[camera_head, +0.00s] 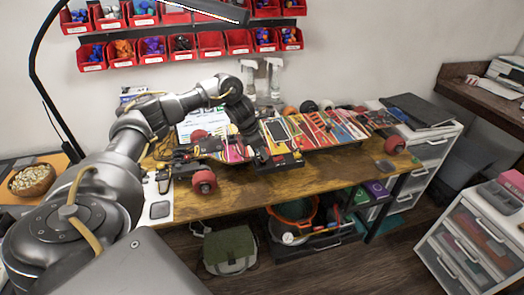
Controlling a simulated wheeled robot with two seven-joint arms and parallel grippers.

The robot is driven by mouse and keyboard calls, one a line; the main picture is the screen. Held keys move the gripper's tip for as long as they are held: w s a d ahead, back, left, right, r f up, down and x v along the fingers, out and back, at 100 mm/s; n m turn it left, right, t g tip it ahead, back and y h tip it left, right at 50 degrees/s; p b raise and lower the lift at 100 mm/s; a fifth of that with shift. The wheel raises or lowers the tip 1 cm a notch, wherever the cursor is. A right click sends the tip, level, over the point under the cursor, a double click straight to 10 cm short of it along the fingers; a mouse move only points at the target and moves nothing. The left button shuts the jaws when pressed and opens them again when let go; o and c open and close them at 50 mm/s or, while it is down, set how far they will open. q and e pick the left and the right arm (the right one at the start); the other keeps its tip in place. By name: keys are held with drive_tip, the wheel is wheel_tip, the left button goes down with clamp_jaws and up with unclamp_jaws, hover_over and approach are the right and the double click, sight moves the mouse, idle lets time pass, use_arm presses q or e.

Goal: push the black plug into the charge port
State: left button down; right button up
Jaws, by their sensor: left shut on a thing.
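My left arm reaches in from the left and bends down at the wrist. My left gripper (259,153) points down at the near side of the long colourful electric skateboard (325,127) on the wooden workbench. It is shut on a small dark thing, taken to be the black plug, which the fingers mostly hide. A black box (285,161) lies on the bench right by the fingertips, under the board's near edge. The charge port is too small or hidden to make out, so I cannot tell whether plug and port touch. My right gripper is not in view.
Red wheels (204,181) stick out at the board's ends. A phone-like dark pad (160,210) and tools lie at the bench's left; a wooden bowl (32,180) stands farther left. Spray bottles (274,79) stand behind. The bench's front right strip (335,165) is mostly clear.

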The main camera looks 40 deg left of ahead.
use_arm(q)
drive_tip(key=shift+f+b, duration=0.6)
drive_tip(key=shift+f, duration=0.4)
idle(2.1)
drive_tip(key=c, duration=0.9)
unclamp_jaws()
drive_tip(key=shift+r, duration=0.2)
drive_tip(key=shift+r+p, duration=1.2)
drive_tip(key=shift+r, duration=0.15)
drive_tip(key=shift+r, duration=0.15)
drive_tip(key=shift+r+p, duration=2.25)
drive_tip(key=shift+r, duration=0.6)
